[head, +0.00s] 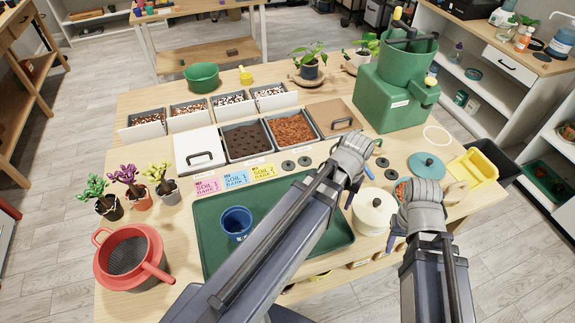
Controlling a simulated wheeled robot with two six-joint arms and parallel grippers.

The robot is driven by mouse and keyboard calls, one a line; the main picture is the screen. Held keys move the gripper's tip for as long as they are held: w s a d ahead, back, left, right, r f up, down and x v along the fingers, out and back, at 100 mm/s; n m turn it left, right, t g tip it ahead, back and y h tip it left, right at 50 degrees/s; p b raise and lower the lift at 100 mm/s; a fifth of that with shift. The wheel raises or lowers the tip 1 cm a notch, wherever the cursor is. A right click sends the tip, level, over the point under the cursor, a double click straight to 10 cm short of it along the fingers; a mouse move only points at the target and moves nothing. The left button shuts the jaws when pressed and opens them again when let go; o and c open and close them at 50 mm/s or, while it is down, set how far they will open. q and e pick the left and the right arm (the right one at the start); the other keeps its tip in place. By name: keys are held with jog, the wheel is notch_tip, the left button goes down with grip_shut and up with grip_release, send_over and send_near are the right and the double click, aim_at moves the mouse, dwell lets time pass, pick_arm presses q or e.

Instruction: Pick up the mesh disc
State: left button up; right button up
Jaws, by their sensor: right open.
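Two small dark grey discs that look like the mesh discs lie flat on the table, a left one (288,165) and a right one (304,161), in front of the soil bins. More small dark round pieces (382,162) lie beside my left gripper; their texture is too small to make out. My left gripper (354,158) is over the table right of the discs, its fingertips mostly hidden by its own body. My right gripper (420,196) is open, farther right near the white lidded pot (374,212). I see nothing held in it.
A green tray (305,243) with a blue cup (236,223) lies in front, partly under my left arm. A red sieve (127,256) and small potted plants (134,190) stand at left.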

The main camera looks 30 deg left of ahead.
pick_arm(q)
jog(key=w+a+r+n, duration=0.1)
jog(key=w+a+n, duration=0.7)
jog(key=a, duration=0.5)
jog(key=n+p, duration=0.1)
jog(key=n, duration=0.4)
send_over(289, 163)
jog(key=shift+s+f+h+b, duration=0.2)
jog(key=shift+f+h+b, duration=0.1)
jog(key=shift+f+b, duration=0.8)
jog(key=f+b, duration=0.5)
jog(key=shift+w+a+f, duration=0.1)
jog(key=shift+w+f, duration=0.05)
jog(key=shift+w, duration=0.1)
jog(key=shift+c, duration=0.4)
